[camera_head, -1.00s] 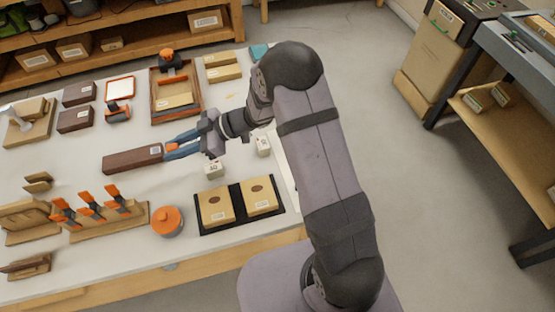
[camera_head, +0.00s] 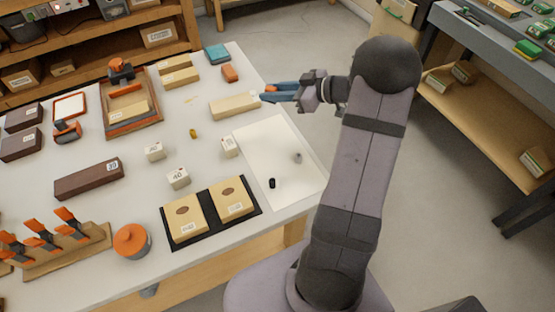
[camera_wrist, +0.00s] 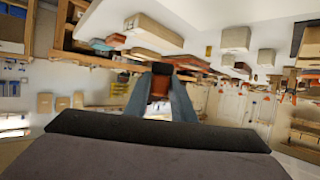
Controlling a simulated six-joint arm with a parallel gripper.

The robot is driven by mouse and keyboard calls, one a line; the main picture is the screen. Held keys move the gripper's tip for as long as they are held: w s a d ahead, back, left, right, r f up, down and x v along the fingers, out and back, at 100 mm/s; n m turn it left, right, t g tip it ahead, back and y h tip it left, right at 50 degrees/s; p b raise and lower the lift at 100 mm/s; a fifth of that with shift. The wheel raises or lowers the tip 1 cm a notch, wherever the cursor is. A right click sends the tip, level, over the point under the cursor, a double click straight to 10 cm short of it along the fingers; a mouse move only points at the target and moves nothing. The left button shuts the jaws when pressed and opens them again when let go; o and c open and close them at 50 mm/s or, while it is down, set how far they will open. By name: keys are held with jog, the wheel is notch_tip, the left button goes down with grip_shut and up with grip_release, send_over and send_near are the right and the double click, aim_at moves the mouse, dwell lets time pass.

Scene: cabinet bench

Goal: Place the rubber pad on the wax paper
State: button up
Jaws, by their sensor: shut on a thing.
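My gripper (camera_head: 268,93) has blue fingers and is beside the right end of a pale wooden block, at the bench's right edge. In the wrist view my gripper (camera_wrist: 162,78) is shut on a small dark piece, which looks like the rubber pad (camera_wrist: 162,68), with an orange-brown part behind it. In the head view the pad is too small to make out. The wax paper (camera_head: 265,145) looks like the pale sheet at the bench's right front, nearer the camera than my gripper. A small black cylinder (camera_head: 272,184) and a grey cylinder (camera_head: 298,157) stand on it.
The pale wooden block (camera_head: 233,105) lies behind the sheet. White weights (camera_head: 178,178) and a black mat (camera_head: 250,211) with two cardboard boxes lie left of it. An orange-lidded pot (camera_head: 131,241) and clamps stand at front left. The floor is open beyond the right edge.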

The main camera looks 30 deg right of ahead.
aim_at(274, 136)
jog(key=shift+s+a+n+y, duration=0.5)
jog(key=shift+s+a, duration=0.55)
jog(key=shift+s, duration=1.1)
jog(key=shift+g, duration=0.3)
jog(key=shift+f, duration=4.9)
jog(key=shift+f, duration=0.15)
jog(key=o, duration=1)
jog(key=b+v, duration=0.1)
jog(key=v, duration=1.1)
